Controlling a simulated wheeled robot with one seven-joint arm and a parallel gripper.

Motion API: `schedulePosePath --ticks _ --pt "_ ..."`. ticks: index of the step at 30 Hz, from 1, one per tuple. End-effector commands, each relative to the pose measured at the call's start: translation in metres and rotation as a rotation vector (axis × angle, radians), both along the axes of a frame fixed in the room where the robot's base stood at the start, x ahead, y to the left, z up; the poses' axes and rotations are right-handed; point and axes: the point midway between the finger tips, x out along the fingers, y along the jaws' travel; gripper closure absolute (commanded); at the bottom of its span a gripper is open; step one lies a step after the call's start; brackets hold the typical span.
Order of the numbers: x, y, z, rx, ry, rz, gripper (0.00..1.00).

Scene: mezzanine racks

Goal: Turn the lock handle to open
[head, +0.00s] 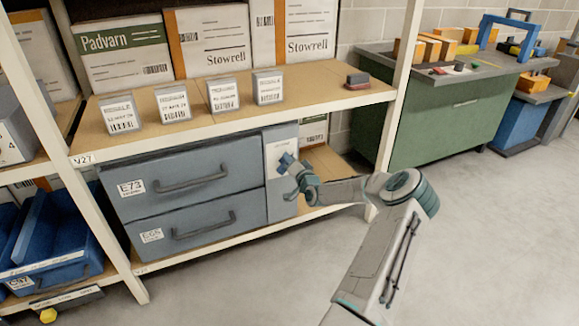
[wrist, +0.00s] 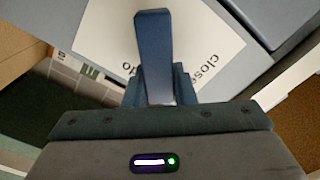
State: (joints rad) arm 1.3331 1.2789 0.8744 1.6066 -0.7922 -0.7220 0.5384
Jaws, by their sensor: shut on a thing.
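The lock handle is a blue lever (wrist: 153,50) on a white label plate in the wrist view. The label (wrist: 215,40) reads upside down, with "close…" to the right of the lever and part of another word to its left, mostly hidden. My gripper (wrist: 158,88) is shut on the lever, one blue finger on each side of its lower part. In the head view the handle (head: 286,159) shows small and blue on the pale panel (head: 281,143) right of the drawers, with my gripper (head: 297,173) at it. My fingers partly hide the lever's base.
Two closed blue-grey drawers, an upper (head: 185,182) and a lower (head: 195,222), sit left of the panel. A shelf board (head: 190,100) with label cards lies above. A white rack post (head: 398,90) stands to the right; the floor (head: 470,240) there is clear.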

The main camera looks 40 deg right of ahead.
Motion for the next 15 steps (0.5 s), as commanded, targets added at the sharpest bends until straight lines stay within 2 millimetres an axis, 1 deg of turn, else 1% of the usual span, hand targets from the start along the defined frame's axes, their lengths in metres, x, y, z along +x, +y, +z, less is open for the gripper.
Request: schedulePosePath --ticks 1,15 --pt "-0.0003 -0.001 -0.0047 0.044 -0.011 0.0 0.99" --pt "-0.0017 -0.0053 -0.013 0.455 -0.109 0.0 0.99"
